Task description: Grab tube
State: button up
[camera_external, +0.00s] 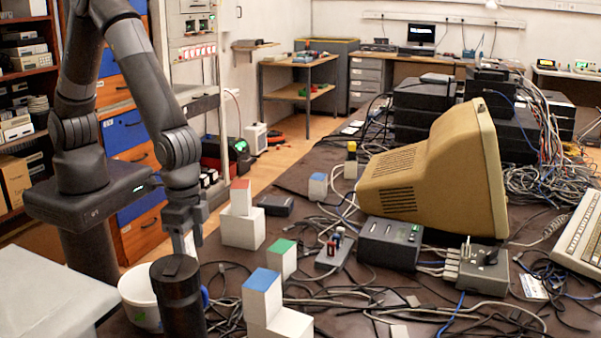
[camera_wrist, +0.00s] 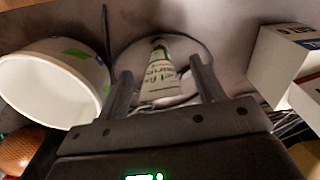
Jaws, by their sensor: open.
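The tube (camera_wrist: 159,78) is white with green print and a narrower dark tip. In the wrist view it shows between the two fingers of my gripper (camera_wrist: 160,68), with space on both sides. The gripper is open, and I cannot tell how far above or beyond the fingertips the tube is. In the external view my gripper (camera_external: 188,241) points down above the table, behind the black cylinder.
A white tub (camera_external: 140,298) stands left of the gripper, also in the wrist view (camera_wrist: 52,88). A black cylinder (camera_external: 178,300) stands in front. White blocks (camera_external: 242,230) with coloured tops stand to the right, among loose cables. A beige monitor (camera_external: 430,178) is farther right.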

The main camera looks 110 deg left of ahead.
jog(key=shift+c, duration=0.2)
jog(key=c, duration=1.3)
jog(key=shift+o, duration=0.2)
jog(key=shift+r, duration=0.15)
